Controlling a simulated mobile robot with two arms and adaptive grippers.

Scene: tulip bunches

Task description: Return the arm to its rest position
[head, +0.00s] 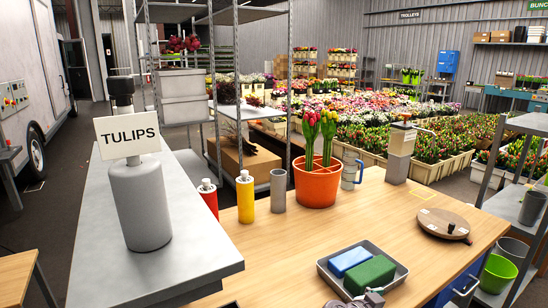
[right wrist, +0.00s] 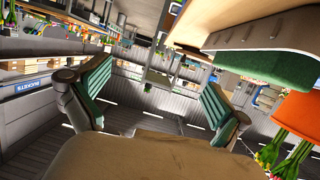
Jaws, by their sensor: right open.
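My right gripper (right wrist: 153,103) shows in the right wrist view with its two green-padded fingers spread wide and nothing between them. In the head view, a grey piece at the bottom edge, beside the tray, looks like part of it, but it is mostly cut off. An orange pot (head: 317,184) with a few red, pink and yellow tulips (head: 321,128) stands upright on the wooden table (head: 400,225). The pot also shows at the right of the right wrist view (right wrist: 302,120). My left gripper is not in view.
A grey tray (head: 322,267) holds a blue block (head: 349,262) and a green block (head: 370,275). A round wooden board (head: 443,224) lies to the right. Red (head: 208,197) and yellow (head: 245,197) bottles stand left.

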